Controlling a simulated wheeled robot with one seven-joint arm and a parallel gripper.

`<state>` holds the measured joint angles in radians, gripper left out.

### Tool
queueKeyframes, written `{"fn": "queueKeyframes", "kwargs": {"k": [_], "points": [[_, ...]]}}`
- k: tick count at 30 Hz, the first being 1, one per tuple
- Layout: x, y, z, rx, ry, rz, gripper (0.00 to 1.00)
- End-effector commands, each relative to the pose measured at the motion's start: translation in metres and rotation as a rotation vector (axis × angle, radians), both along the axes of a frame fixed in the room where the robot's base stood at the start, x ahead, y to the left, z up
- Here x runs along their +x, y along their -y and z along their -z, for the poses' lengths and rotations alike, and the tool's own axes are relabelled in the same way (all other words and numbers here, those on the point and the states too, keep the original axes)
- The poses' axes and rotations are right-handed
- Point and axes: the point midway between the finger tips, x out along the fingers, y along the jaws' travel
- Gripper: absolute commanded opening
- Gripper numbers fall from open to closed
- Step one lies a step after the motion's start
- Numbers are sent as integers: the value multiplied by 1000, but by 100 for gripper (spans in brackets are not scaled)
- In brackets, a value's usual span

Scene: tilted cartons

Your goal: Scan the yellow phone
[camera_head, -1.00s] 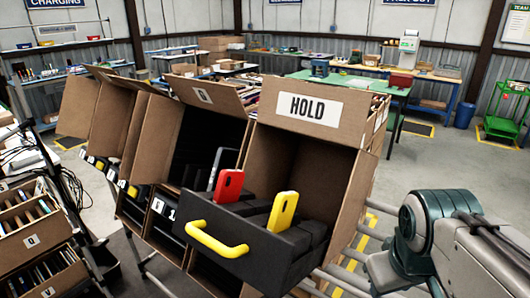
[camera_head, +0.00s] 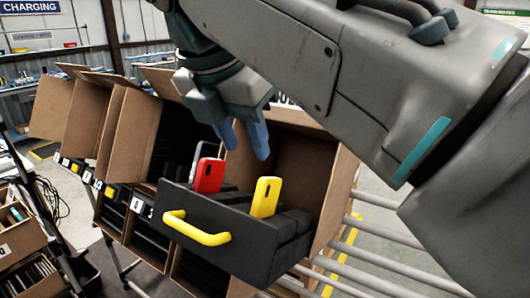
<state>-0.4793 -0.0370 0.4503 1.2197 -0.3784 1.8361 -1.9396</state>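The yellow phone (camera_head: 265,197) stands upright, slightly tilted, in the black drawer (camera_head: 240,236) with a yellow handle, pulled out from the right-hand carton. A red phone (camera_head: 208,176) stands to its left in the same drawer, with a grey phone (camera_head: 199,140) behind, partly hidden. My gripper (camera_head: 246,142) hangs above the drawer, in front of the carton's opening. Its two blue fingers point down and are apart, with nothing between them. They are above the yellow phone and do not appear to touch it.
Tilted cartons (camera_head: 128,128) stand in a row to the left. The right carton (camera_head: 333,178) has walls close around the drawer. My arm covers the upper right. Metal rails (camera_head: 375,232) run at lower right.

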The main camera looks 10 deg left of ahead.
Motion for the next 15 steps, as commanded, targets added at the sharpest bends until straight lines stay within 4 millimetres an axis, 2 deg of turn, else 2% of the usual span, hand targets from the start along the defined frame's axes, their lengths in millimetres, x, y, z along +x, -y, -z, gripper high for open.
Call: {"fn": "queueKeyframes", "kwargs": {"k": [5, 15], "points": [[7, 3, 21, -3, -1, -3, 39], [31, 14, 82, -2, -3, 0, 39]]}}
